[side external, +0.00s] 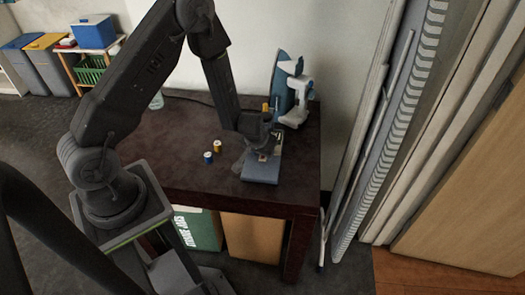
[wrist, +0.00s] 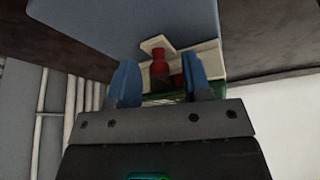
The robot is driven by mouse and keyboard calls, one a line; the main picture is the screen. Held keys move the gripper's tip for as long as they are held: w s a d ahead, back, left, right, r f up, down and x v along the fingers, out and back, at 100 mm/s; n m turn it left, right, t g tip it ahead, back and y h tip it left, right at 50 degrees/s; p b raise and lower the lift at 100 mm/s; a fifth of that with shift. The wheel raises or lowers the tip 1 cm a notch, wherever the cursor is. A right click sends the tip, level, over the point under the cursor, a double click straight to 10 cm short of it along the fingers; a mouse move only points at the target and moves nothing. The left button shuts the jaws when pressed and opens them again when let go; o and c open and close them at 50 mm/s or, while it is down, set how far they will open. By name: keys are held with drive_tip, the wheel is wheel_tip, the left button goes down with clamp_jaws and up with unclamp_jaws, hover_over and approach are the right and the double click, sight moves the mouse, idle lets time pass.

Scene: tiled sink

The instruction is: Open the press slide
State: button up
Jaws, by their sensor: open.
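My gripper (side external: 262,155) is low over this plate and hides part of the press. In the wrist view my gripper (wrist: 158,75) is open, its two blue fingers apart. A red knob (wrist: 160,62) on a cream piece (wrist: 203,58) shows between the fingertips, with no clear contact. I cannot tell from these views how far the slide is open.
Two small spools, one blue and white (side external: 208,157) and one yellow (side external: 217,146), stand on the table (side external: 190,180) left of my gripper. The table's front edge is close to the base plate. A wall is behind the press.

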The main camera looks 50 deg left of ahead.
drive_tip(key=shift+c, duration=0.3)
clamp_jaws()
drive_tip(key=s+d, duration=0.6)
idle(0.4)
drive_tip(key=shift+o, duration=0.3)
unclamp_jaws()
